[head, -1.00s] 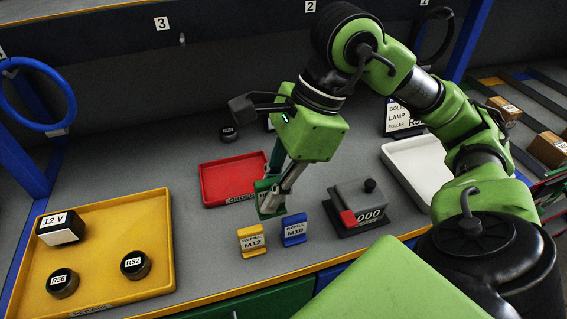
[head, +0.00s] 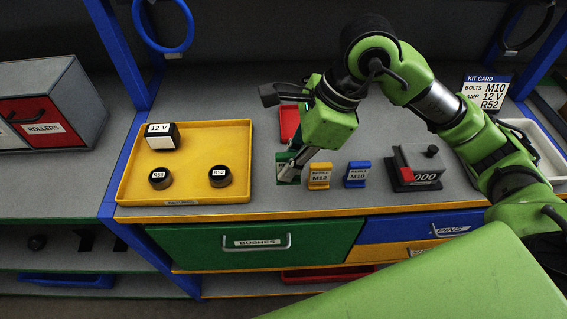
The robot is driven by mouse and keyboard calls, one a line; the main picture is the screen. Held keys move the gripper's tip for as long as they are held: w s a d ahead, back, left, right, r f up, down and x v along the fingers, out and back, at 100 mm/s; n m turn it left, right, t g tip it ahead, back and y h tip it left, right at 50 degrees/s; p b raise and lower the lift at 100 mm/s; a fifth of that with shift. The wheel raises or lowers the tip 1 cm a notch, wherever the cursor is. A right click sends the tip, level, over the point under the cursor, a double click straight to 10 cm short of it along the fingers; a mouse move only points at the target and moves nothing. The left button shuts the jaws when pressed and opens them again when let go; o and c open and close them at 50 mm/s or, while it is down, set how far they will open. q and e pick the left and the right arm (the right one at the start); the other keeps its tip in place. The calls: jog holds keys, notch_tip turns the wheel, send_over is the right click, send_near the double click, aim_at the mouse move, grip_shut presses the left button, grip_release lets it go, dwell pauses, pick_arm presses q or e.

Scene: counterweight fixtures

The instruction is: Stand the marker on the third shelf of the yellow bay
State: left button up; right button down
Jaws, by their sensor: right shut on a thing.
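My right gripper (head: 288,173) is low over the grey worktop, left of two small refill markers. It is shut on a small green marker (head: 284,158), mostly hidden by the fingers. The yellow M12 marker (head: 319,175) and the blue M10 marker (head: 356,174) stand upright near the worktop's front edge, apart from the gripper. I cannot pick out the third shelf of a yellow bay with certainty. My left gripper is out of view.
A yellow tray (head: 198,194) holds a 12 V block (head: 162,136) and two black round parts. Right are a red tray (head: 289,121), a counter device (head: 417,168) and a white tray. Blue posts (head: 120,55) frame the bench; a ROLLERS cabinet (head: 90,100) stands left. Drawers (head: 255,245) are below.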

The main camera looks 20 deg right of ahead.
jog(key=w+f, duration=0.2)
jog(key=w+f+p, duration=0.1)
jog(key=w+f, duration=0.1)
jog(key=f, duration=0.1)
jog(key=shift+w+f, duration=0.1)
jog(key=shift+w, duration=0.05)
jog(key=f+p, duration=0.2)
jog(key=f, duration=0.1)
jog(key=shift+w, duration=0.3)
jog(key=shift+f, duration=0.4)
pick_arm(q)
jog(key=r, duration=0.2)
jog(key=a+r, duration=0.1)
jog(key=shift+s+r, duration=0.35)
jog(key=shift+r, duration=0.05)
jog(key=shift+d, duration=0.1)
pick_arm(e)
jog(key=shift+f, duration=0.25)
jog(key=c, duration=2.1)
grip_release()
jog(key=shift+r, duration=0.1)
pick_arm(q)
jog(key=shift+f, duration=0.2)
